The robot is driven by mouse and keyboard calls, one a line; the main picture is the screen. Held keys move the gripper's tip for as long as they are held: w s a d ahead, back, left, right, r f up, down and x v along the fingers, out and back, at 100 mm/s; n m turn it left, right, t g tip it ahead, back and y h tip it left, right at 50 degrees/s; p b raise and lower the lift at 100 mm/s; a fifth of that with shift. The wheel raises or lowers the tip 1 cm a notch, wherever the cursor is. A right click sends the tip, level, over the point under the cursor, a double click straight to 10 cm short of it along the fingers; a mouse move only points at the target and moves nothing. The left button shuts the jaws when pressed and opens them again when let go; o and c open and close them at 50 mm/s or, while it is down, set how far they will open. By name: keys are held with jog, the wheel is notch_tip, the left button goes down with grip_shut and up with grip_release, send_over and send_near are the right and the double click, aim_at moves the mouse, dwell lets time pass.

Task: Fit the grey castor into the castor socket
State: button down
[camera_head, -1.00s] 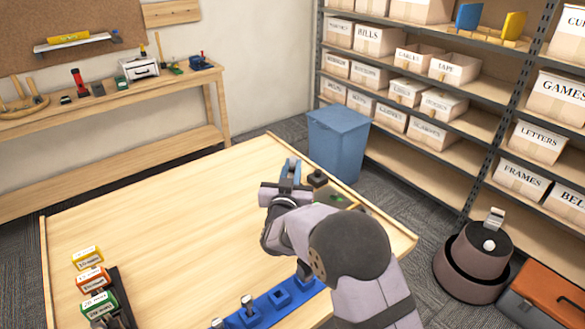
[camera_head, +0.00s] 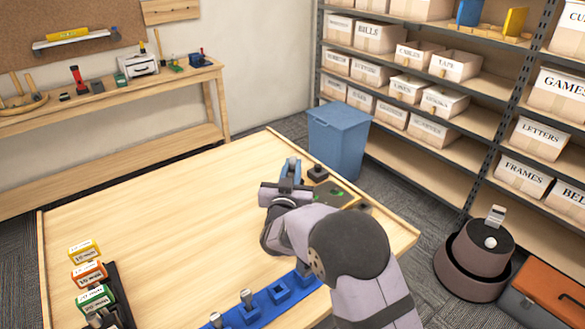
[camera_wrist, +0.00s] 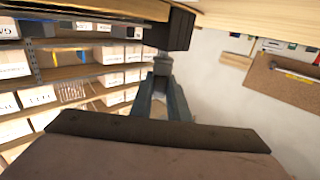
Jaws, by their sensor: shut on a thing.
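My gripper (camera_head: 290,172) is over the far right part of the wooden table, beside a board with dark blocks. In the wrist view my gripper (camera_wrist: 161,90) is shut on a small grey piece, which looks like the grey castor (camera_wrist: 162,66). Its tip is close to a dark block (camera_wrist: 180,30) under the table-coloured surface at the top. I cannot tell whether they touch. In the head view the castor is hidden by my gripper. The board (camera_head: 349,197) carries a dark block (camera_head: 317,173) and a green spot. Which part is the socket is unclear.
A blue rack (camera_head: 264,302) at the table's front holds metal-topped pieces (camera_head: 247,297) and has an empty pocket. A blue bin (camera_head: 338,138) is beyond the table. The table's middle is clear.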

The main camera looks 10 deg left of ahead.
jog(key=c, duration=1.6)
grip_release()
jog(key=shift+f, duration=0.15)
jog(key=shift+s+f, duration=0.15)
jog(key=shift+s, duration=0.25)
jog(key=shift+s+b, duration=1)
jog(key=shift+s, duration=2.35)
